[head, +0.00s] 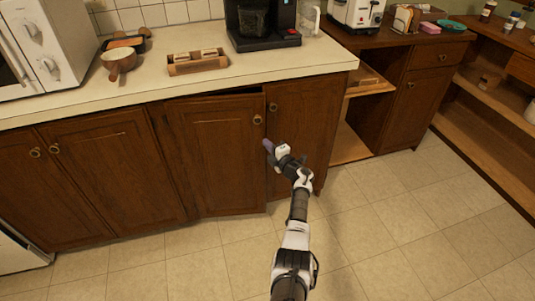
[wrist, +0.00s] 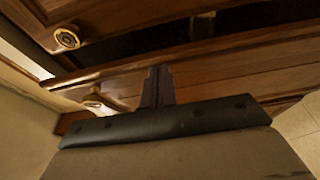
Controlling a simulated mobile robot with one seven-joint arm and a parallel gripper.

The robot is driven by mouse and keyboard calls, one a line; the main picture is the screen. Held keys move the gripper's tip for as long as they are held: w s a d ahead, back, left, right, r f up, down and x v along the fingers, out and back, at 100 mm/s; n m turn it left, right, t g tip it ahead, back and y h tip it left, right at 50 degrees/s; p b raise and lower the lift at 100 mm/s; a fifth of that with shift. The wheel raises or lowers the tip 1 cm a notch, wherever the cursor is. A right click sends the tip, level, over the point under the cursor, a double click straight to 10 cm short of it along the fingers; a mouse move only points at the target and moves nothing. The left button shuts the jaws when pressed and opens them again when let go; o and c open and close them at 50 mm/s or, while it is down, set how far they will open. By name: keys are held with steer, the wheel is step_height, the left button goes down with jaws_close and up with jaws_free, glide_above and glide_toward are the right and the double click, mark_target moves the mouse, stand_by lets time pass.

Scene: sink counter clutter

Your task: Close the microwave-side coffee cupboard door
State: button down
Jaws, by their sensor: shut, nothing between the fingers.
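The microwave-side coffee cupboard door (head: 213,150) is a brown wooden panel under the counter, with a round brass knob (head: 257,119) near its upper right. It stands slightly ajar, with a dark gap along its top edge. The neighbouring door (head: 300,125) on the right looks shut. My gripper (head: 268,146) is in front of the seam between these doors, below the knobs. In the wrist view, its fingers (wrist: 157,85) are together and empty, close to brown wood with a dark gap beyond. A brass knob (wrist: 67,38) shows at upper left. Contact with the door cannot be told.
The counter (head: 200,85) overhangs the doors and carries a microwave (head: 45,45), a pan (head: 119,62), a wooden tray (head: 198,65) and a coffee maker (head: 262,25). Open shelves (head: 360,88) stand to the right. The tiled floor (head: 390,215) is clear.

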steer(key=w+b, duration=0.3)
steer(key=b, duration=0.1)
steer(key=shift+w+r, duration=0.1)
steer(key=shift+w, duration=0.05)
steer(key=shift+a, duration=0.1)
stand_by(0.5)
